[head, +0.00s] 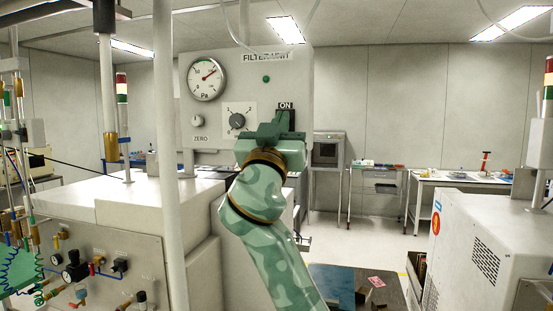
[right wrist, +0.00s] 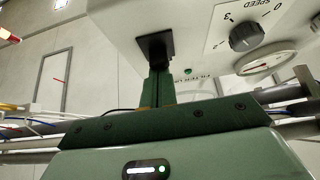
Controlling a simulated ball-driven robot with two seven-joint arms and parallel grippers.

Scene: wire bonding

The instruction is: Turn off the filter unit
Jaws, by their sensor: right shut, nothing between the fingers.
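The filter unit (head: 300,75) is a pale grey box with a round Pa gauge (head: 205,79), a ZERO knob (head: 197,120), a black dial (head: 237,120) and a small green lamp (head: 266,79). A black switch with an ON label (head: 285,105) sits at the right of its face, its lower part hidden by my right gripper (head: 282,118). In the right wrist view the shut, empty fingers (right wrist: 158,75) reach up to the black switch housing (right wrist: 155,44); they look at or very near it, and I cannot tell if they touch. My left gripper is not in view.
The SPEED dial (right wrist: 246,36) is right of the fingers in the right wrist view. A pale pole (head: 167,200) and a machine with valves (head: 100,260) stand at left. A white cabinet (head: 480,220) stands at right. Benches line the back wall; some floor is open between.

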